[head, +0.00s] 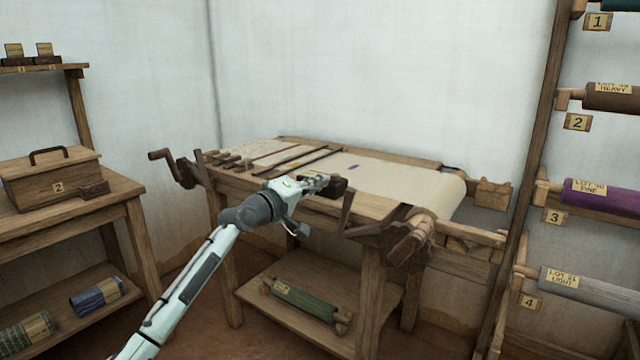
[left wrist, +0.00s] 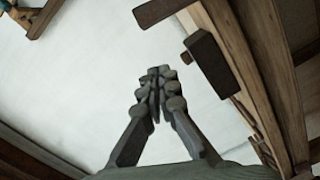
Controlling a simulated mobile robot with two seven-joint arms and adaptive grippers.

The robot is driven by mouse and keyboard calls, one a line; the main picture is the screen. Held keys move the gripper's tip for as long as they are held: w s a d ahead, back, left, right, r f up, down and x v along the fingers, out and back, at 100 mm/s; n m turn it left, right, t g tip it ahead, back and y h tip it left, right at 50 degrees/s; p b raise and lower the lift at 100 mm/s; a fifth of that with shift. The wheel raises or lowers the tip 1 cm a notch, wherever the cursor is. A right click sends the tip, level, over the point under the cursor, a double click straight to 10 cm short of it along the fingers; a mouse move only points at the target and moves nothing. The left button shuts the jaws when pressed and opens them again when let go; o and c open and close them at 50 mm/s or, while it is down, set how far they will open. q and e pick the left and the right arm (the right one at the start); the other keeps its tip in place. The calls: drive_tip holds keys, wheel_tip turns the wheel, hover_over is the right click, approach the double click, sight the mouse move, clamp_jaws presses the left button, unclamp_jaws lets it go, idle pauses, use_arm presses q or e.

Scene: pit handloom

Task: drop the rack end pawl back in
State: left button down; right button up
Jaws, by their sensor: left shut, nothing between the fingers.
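The wooden loom (head: 375,185) stands against the back wall with pale cloth (head: 410,178) stretched over its top. My left gripper (head: 318,180) is at the loom's near side, in front of a dark block (head: 340,186). In the left wrist view its fingers (left wrist: 157,78) are closed together with nothing between them. That view also shows a dark bar (left wrist: 210,64) beside a wooden beam (left wrist: 265,75), apart from the fingertips. I cannot tell which dark part is the rack end pawl. My right gripper is out of view.
A crank (head: 163,156) sticks out at the loom's left end, and a roller end (head: 412,240) at its front right. A green roll (head: 303,298) lies on the lower shelf. A side table (head: 125,187) with a box (head: 50,177) is left; a roll rack (head: 520,200) is right.

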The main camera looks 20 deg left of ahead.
use_arm(q)
drive_tip(key=v, duration=0.9)
drive_tip(key=shift+s, duration=0.25)
drive_tip(key=s+f+m+g+y, duration=0.15)
drive_tip(key=s+f, duration=0.35)
drive_tip(key=f, duration=0.7)
drive_tip(key=s+f+m+g+y, duration=0.1)
drive_tip(key=s+f+m+g, duration=0.3)
drive_tip(key=f, duration=0.7)
drive_tip(key=s+f+n+g+y, duration=0.15)
drive_tip(key=s+f, duration=0.45)
drive_tip(key=f, duration=0.6)
drive_tip(key=s+a+f+m+g+y, duration=0.1)
drive_tip(key=s+f+m+g+y, duration=0.1)
drive_tip(key=s+f, duration=0.6)
drive_tip(key=s+a+f+m+g+y, duration=0.1)
drive_tip(key=s+f+m+g, duration=0.3)
drive_tip(key=s+f, duration=0.5)
drive_tip(key=s, duration=0.8)
drive_tip(key=shift+s+f+g+y, duration=0.25)
drive_tip(key=shift+f+g+y, duration=0.05)
drive_tip(key=shift+g+y, duration=0.1)
